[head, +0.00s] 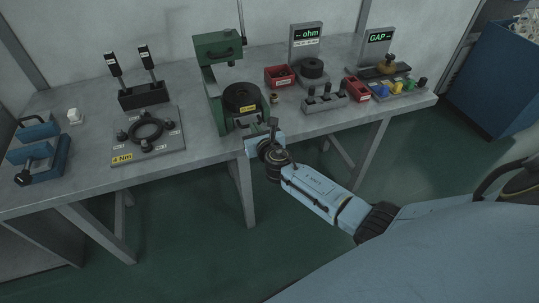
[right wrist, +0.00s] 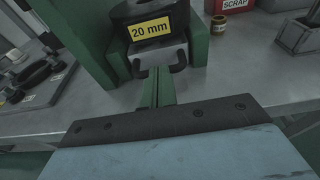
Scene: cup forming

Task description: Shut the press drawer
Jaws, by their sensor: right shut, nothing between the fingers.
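The green press (head: 216,72) stands at the middle of the bench, and its green frame also shows in the right wrist view (right wrist: 75,40). A round black block labelled "20 mm" (head: 240,94) sits low in the press; its yellow label is large in the wrist view (right wrist: 151,28). Below it is the grey drawer front with a dark handle (right wrist: 178,60). My right gripper (head: 272,124) is shut and empty at the press front. In the wrist view its fingertips (right wrist: 157,72) are at the handle; I cannot tell whether they touch. My left gripper is out of view.
Left of the press lie a ring fixture labelled "4 Nm" (head: 170,150) and a black holder with two tools (head: 144,96). Right are a red scrap bin (head: 279,76), a small jar (right wrist: 218,24) and a grey fixture (head: 324,103). The floor before the bench is clear.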

